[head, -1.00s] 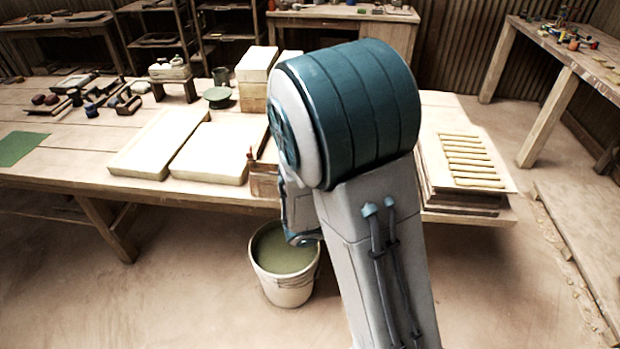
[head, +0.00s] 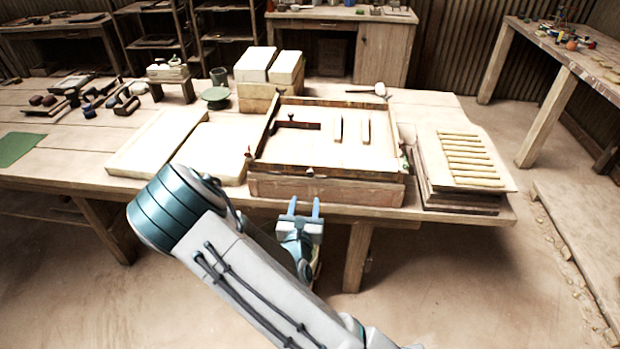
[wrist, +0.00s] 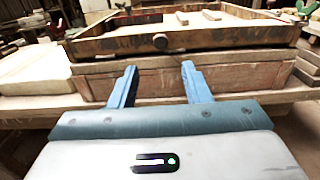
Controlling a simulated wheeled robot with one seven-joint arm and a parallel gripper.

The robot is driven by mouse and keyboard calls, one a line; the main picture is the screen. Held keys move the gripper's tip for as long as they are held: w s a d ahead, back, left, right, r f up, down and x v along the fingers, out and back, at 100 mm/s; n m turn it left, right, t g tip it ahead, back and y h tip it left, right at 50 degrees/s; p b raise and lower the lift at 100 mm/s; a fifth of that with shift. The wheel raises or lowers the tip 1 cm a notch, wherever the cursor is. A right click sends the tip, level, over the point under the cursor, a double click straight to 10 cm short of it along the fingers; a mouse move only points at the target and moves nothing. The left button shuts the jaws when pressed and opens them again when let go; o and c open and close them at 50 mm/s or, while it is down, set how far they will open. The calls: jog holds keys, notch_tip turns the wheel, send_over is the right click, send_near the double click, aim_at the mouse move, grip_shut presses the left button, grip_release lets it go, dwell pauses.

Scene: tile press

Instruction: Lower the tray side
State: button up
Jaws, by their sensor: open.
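A wooden tray (head: 270,164) with raised sides stands on a pale box-like base (head: 330,190) at the table's front edge in the head view. A small round dark knob (head: 309,172) sits in the middle of its near side; the knob also shows in the wrist view (wrist: 160,41). My gripper (head: 304,206) is open and empty in front of the base, below the knob. In the wrist view its two blue fingers (wrist: 156,82) point at the base's front face, apart from the tray.
White slabs (head: 150,145) lie left of the tray. A stack of boards with several strips (head: 470,160) lies right of it. A wooden box with two pale blocks (head: 262,95) stands behind. A mallet (head: 372,90) lies at the back. The floor in front is clear.

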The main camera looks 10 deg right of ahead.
aim_at(310, 175)
jog(key=p+x, duration=0.1)
jog(key=x, duration=1)
jog(key=shift+f, duration=0.1)
jog(key=c, duration=0.9)
